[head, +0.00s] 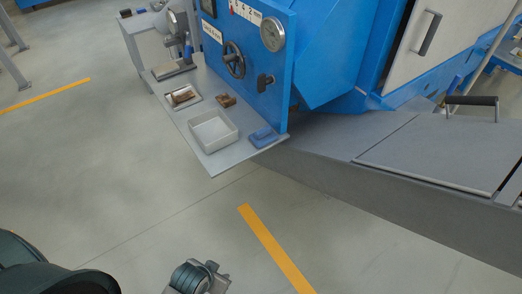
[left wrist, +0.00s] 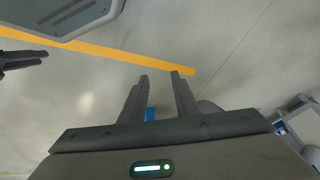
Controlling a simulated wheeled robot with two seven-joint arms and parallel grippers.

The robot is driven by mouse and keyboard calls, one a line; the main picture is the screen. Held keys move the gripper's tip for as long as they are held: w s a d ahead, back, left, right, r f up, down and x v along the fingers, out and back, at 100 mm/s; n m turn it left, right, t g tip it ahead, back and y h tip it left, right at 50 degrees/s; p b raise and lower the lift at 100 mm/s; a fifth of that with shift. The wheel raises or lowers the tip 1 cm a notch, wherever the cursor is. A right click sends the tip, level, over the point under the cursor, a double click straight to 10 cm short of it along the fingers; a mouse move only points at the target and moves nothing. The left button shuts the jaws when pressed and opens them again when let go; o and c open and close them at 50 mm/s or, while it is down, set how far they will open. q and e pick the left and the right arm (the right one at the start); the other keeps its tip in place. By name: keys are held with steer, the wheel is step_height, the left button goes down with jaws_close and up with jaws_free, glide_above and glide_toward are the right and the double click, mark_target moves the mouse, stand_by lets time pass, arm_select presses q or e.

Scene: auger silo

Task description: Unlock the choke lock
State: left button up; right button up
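The blue control panel (head: 282,72) stands at the upper middle of the head view. It carries a black handwheel (head: 234,62) with a small white label above it, and a small black handle (head: 264,82) at its lower right. I cannot tell which fitting is the choke lock; the label is too small to read. My left gripper (head: 216,277) shows at the bottom of the head view, well below and apart from the panel. In the left wrist view its two fingers (left wrist: 160,76) are spread with nothing between them. Dark prongs at the left edge there may be my right gripper (left wrist: 35,58).
A grey shelf (head: 218,168) below the panel holds a white tray (head: 213,132), a blue block (head: 264,137), a brown block (head: 226,100) and a small picture-like tray (head: 183,96). A round gauge (head: 272,34) is on the panel. A grey channel (head: 400,207) runs right. Floor ahead is clear.

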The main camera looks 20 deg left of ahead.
arm_select(q)
steer(key=w+a+r+m+t+y, duration=0.2)
steer(key=w+a+r+m+t, duration=0.4)
steer(key=w+r, duration=0.5)
steer(key=w+a+r+m+t+y, duration=0.2)
steer(key=w+a+r+t, duration=0.2)
steer(key=w+a+r, duration=0.6)
steer(key=w+d+r+m+h, duration=0.1)
steer(key=w+r+m+h, duration=0.3)
steer(key=m, duration=0.7)
steer(key=w+d+r+m+h, duration=0.2)
steer(key=w+r+m+h, duration=0.2)
steer(key=m, duration=0.7)
steer(key=w+d+r+m+h, duration=0.1)
steer(key=w+r+m+h, duration=0.3)
steer(key=r+m, duration=0.6)
steer(key=m+h, duration=0.1)
steer(key=h, duration=0.1)
steer(key=shift+w+d+r+h, duration=0.25)
steer(key=shift+d+r+h, duration=0.05)
steer(key=shift+r+h, duration=0.1)
arm_select(e)
steer(key=shift+w+a+r+t, duration=0.15)
steer(key=shift+w+a+r, duration=0.1)
steer(key=shift+w, duration=0.25)
steer(key=shift+w+a+r+t, duration=0.15)
steer(key=shift+w+a+r, duration=0.05)
steer(key=shift+w, duration=0.3)
